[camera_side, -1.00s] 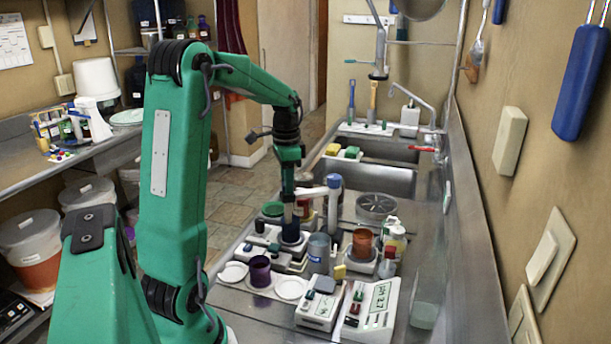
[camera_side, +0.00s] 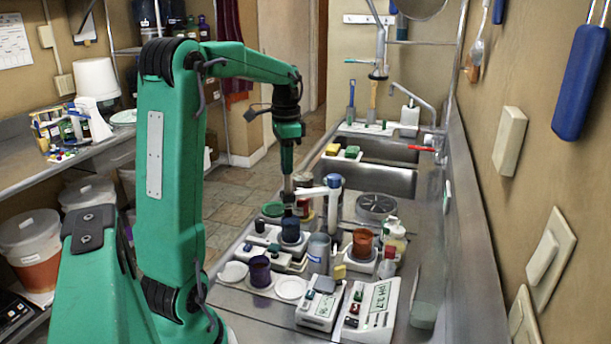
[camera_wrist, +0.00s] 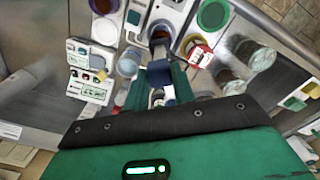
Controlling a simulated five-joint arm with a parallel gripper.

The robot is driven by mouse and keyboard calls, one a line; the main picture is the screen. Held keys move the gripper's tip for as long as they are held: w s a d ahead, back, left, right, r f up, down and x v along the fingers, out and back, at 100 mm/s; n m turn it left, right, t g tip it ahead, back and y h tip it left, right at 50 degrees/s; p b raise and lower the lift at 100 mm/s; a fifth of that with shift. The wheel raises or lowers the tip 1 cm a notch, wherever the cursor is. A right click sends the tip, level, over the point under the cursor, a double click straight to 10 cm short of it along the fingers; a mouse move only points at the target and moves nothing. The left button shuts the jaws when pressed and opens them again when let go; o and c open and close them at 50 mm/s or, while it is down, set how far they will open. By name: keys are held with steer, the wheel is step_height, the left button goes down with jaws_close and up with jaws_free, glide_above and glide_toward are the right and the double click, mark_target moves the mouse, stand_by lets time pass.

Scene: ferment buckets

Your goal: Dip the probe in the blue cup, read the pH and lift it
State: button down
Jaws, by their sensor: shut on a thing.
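The blue cup (camera_side: 290,231) stands on a small white base in the middle of the bench in the side view. My gripper (camera_side: 288,194) is above it, pointing down and shut on the dark probe (camera_side: 288,209). The probe hangs upright with its lower end close over the cup's rim; whether the tip is clear of the rim is too small to tell.
A white stand arm with a blue top (camera_side: 334,181) rises just right of the gripper. A grey cylinder (camera_side: 318,254), terracotta cup (camera_side: 362,244) and purple cup (camera_side: 259,270) stand close around. White dishes (camera_side: 291,288) lie in front. The sink (camera_side: 370,178) is behind.

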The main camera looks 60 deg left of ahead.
steer(key=c, duration=1.2)
jaws_free()
steer(key=shift+r, duration=0.35)
steer(key=shift+o, duration=0.2)
steer(key=shift+f, duration=0.1)
steer(key=shift+r, duration=3.95)
